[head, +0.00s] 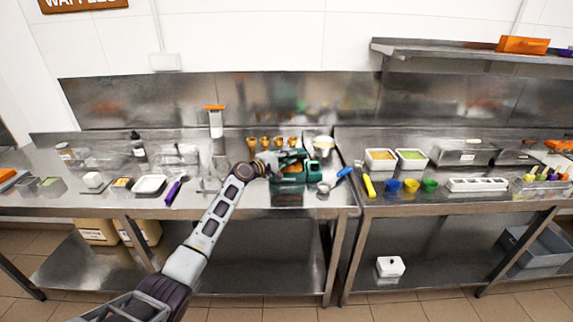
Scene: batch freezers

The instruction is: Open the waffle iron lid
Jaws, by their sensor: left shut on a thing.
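The waffle iron (291,180) is a small dark green appliance near the front right of the left steel table. My left arm reaches in from the bottom left, and my left gripper (271,162) is at the iron's left and upper side. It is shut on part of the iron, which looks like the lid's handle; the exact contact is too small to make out. The gripper partly hides the lid, and I cannot tell how far the lid is raised. My right gripper is not in view.
Several golden cones (265,142) stand behind the iron, with a pale bowl (323,142) at back right. A blue-handled tool (343,173) lies to its right. A purple-handled tool (174,190) and a white tray (149,184) are at left. Bare steel lies in front of the iron.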

